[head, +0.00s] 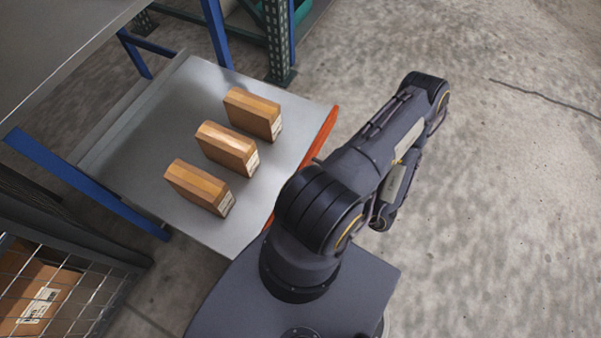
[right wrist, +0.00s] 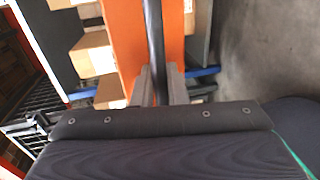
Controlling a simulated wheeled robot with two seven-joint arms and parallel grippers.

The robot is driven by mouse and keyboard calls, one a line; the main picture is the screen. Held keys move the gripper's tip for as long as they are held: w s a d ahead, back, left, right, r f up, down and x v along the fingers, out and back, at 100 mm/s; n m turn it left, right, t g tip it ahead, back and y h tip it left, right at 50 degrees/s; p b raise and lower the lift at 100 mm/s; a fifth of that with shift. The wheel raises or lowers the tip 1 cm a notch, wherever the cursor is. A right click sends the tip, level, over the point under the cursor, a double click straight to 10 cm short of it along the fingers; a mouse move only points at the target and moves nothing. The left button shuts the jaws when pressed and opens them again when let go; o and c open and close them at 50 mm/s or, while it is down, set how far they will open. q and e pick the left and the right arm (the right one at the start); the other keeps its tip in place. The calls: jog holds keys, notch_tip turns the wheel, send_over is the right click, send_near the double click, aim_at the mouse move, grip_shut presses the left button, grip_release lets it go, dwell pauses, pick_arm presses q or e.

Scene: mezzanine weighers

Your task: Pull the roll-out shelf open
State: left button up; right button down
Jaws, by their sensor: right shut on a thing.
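The roll-out shelf (head: 215,85) is a grey metal tray with an orange front edge (head: 322,135). It sticks out from under a grey top in the head view and bears three brown boxes (head: 228,147) in a row. In the right wrist view, its orange front (right wrist: 185,45) has a dark upright-looking bar handle (right wrist: 156,45). My right gripper (right wrist: 158,84) is shut on this handle, one finger on each side. In the head view, my right arm hides the gripper and the handle. My left gripper is not in view.
A blue-legged frame (head: 85,180) with a grey top (head: 60,45) stands around the shelf. A green rack post (head: 279,40) rises at the back. A wire cage (head: 60,285) with a box is at the lower left. The concrete floor at right is clear.

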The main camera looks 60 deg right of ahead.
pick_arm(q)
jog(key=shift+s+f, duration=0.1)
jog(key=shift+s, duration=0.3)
pick_arm(e)
jog(key=shift+v, duration=0.95)
jog(key=shift+f, duration=0.25)
jog(key=c, duration=1.6)
grip_release()
jog(key=shift+o, duration=0.2)
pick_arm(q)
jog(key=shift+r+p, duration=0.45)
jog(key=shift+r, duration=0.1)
pick_arm(e)
jog(key=v, duration=0.7)
jog(key=shift+s, duration=0.4)
jog(key=shift+d+r, duration=0.1)
